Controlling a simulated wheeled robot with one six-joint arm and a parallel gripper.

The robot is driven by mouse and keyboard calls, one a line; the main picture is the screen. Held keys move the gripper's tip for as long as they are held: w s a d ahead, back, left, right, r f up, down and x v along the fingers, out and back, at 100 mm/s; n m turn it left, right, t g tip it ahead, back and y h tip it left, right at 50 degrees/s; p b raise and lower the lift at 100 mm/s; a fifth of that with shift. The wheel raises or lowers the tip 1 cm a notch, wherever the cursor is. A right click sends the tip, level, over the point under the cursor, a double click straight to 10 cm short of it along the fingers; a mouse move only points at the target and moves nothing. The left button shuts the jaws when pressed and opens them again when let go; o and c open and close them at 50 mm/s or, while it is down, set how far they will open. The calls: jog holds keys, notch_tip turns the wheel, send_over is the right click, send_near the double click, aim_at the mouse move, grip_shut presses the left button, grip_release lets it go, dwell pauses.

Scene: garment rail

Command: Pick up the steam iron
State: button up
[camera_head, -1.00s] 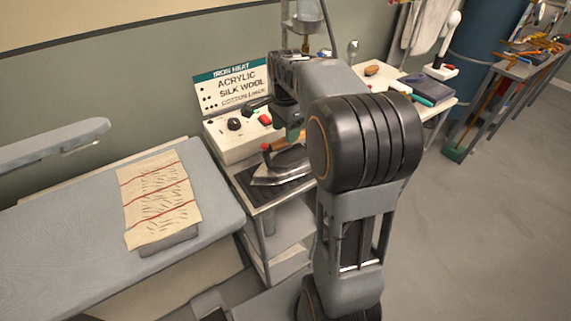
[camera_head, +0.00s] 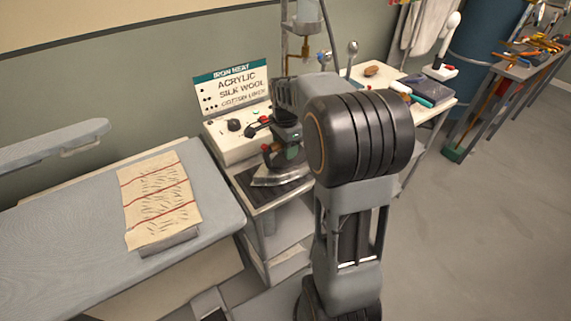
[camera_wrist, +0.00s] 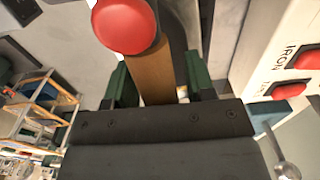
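The steam iron (camera_head: 277,178) stands on a dark pad on the small cart next to the ironing board; its grey metal body shows below my gripper (camera_head: 284,156). My gripper hides most of the iron's handle in the head view. In the wrist view the brown handle (camera_wrist: 152,75) with its red end knob (camera_wrist: 125,22) lies between the green fingers of my gripper (camera_wrist: 160,80). The fingers are open around the handle. A gap shows on the right of the handle; the left finger is close to it, and contact cannot be told.
The white control box (camera_head: 228,140) with knobs and the iron heat sign (camera_head: 236,88) stand close behind the iron. The ironing board (camera_head: 60,225) with a striped cloth (camera_head: 160,200) is to the left. A cluttered side table (camera_head: 440,105) is to the right.

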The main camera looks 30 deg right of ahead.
grip_shut()
dwell(0.3)
dwell(0.7)
jog(key=shift+w+r, duration=0.1)
